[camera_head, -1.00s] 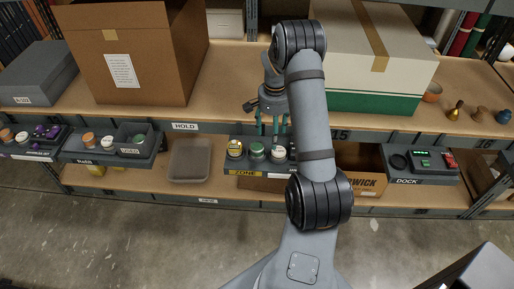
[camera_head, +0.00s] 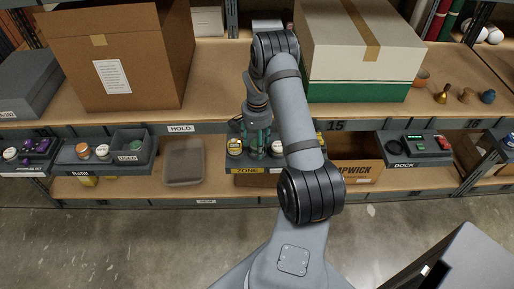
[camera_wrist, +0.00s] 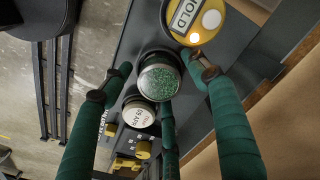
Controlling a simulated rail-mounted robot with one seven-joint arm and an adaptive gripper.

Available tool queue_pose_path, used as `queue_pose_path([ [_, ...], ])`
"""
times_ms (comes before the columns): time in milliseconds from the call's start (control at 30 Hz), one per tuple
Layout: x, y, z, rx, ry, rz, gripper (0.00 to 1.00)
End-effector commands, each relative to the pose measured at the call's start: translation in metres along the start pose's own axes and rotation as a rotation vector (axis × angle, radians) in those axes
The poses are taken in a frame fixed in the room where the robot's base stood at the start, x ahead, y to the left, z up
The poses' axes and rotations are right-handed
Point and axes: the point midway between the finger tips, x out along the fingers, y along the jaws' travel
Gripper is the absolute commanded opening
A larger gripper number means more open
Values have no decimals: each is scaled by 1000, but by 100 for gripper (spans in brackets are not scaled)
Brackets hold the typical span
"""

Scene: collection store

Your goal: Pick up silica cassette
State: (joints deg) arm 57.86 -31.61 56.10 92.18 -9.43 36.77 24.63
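A round container with a clear top over green granules (camera_wrist: 160,78), seemingly the silica cassette, stands in the ZONE tray (camera_head: 245,170). In the wrist view my gripper (camera_wrist: 160,76) has its green fingers spread, with the container between and beyond the tips. No firm contact shows. In the head view my gripper (camera_head: 257,148) reaches down over the tray's middle, and its fingers largely hide the container. A yellow round device with a display (camera_wrist: 190,20) is beside it. A white-capped, labelled container (camera_wrist: 138,114) is on its other side.
The shelf board and its edge strip (camera_head: 180,128) run just above and behind the tray. A large open carton (camera_head: 120,60) and a white-and-green box (camera_head: 360,55) stand on it. A grey bin (camera_head: 184,165) is left of the tray, the DOCK tray (camera_head: 415,145) right.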

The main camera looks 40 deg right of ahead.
Motion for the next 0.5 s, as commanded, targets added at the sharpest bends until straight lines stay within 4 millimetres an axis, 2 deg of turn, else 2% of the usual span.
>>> queue_pose_path([
  [500, 0, 0, 0, 0, 0, 0, 28],
])
